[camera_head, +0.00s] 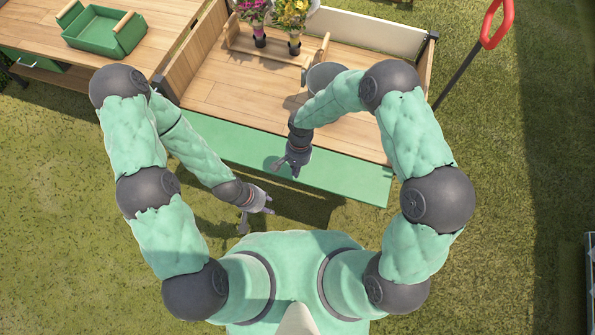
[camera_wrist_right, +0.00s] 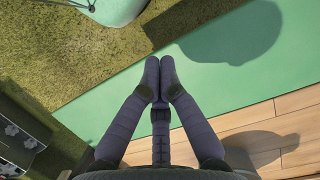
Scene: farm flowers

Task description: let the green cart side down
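The green cart side (camera_head: 340,180) is a long flat panel along the cart's near edge. It is folded outward, with its face showing from above; I cannot tell its exact angle. In the right wrist view the green panel (camera_wrist_right: 110,105) runs between the grass and the wooden cart floor. My right gripper (camera_head: 295,170) is over the panel. In the wrist view its fingertips (camera_wrist_right: 160,75) are together with nothing between them, and I see no clear contact. My left gripper (camera_head: 262,210) is over the grass, apart from the panel; its opening is too small to judge.
The wooden cart floor (camera_head: 235,85) is mostly bare. A wooden carrier (camera_head: 270,48) with pots of flowers stands at its back. A table (camera_head: 60,40) with a green tray (camera_head: 103,32) is at the left. A red handle (camera_head: 495,25) rises at the right. Grass lies around.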

